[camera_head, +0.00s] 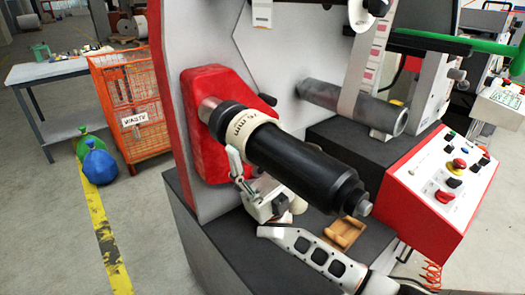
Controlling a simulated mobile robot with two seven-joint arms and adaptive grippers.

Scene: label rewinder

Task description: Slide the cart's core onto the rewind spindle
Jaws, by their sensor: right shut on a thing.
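The rewind spindle (305,168) is a black shaft that sticks out of a red housing (206,118) toward the lower right. A cream ring marked "76 mm", which I take for the core (241,126), sits around the spindle near its housing end. The spindle's free end extends well past it. My right gripper (236,160) comes up from below the spindle and is shut on the core's lower edge; its far finger is partly hidden. My left gripper is not in view.
A second, grey roller (352,106) is at the right. The control panel (445,185) stands at the right edge of the machine. A small wooden tray (345,236) lies below the spindle. An orange cage (128,105) and bags (98,163) are on the left; the floor there is open.

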